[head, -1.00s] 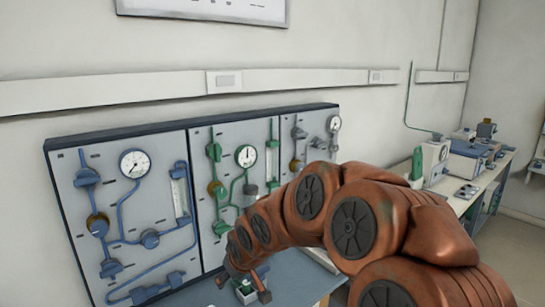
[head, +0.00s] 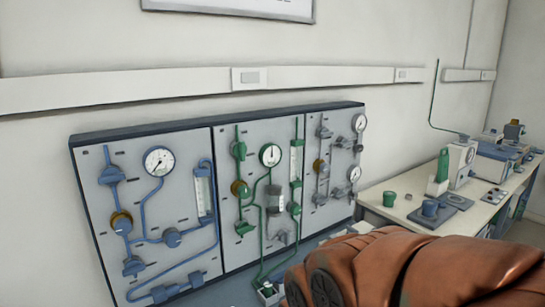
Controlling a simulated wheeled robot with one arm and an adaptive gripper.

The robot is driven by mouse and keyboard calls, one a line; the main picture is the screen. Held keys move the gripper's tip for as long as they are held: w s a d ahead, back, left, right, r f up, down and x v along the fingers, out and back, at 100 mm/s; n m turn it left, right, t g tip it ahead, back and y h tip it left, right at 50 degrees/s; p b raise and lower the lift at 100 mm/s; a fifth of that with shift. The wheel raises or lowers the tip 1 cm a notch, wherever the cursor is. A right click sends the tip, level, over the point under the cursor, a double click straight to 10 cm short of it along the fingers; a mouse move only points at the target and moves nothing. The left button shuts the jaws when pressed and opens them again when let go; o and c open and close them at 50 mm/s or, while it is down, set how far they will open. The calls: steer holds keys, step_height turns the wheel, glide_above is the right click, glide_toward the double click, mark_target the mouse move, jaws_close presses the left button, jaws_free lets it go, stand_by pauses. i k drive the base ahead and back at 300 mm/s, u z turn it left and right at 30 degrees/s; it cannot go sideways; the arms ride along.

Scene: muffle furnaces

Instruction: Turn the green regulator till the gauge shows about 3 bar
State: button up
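The green-piped panel (head: 225,250) is the middle of three grey wall panels. On its left line sits a round green regulator with a brass-coloured ring (head: 240,188), between two green valves (head: 239,151) (head: 244,228). The gauge (head: 270,155) is a white dial at upper centre, its dark needle pointing about straight up. Its scale numbers are too small to read. My arm crosses the lower right, and my gripper is out of frame. Nothing covers the regulator or the gauge.
A blue-piped panel (head: 190,235) with its own gauge (head: 159,161) stands left, a grey-piped panel (head: 340,190) right. Below the green panel is a small box with a green-topped item (head: 268,291).

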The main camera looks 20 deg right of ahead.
mark_target(244, 192)
steer(key=k, duration=0.65)
steer(key=u, duration=0.9)
steer(key=i, duration=1.45)
steer(key=z, duration=0.5)
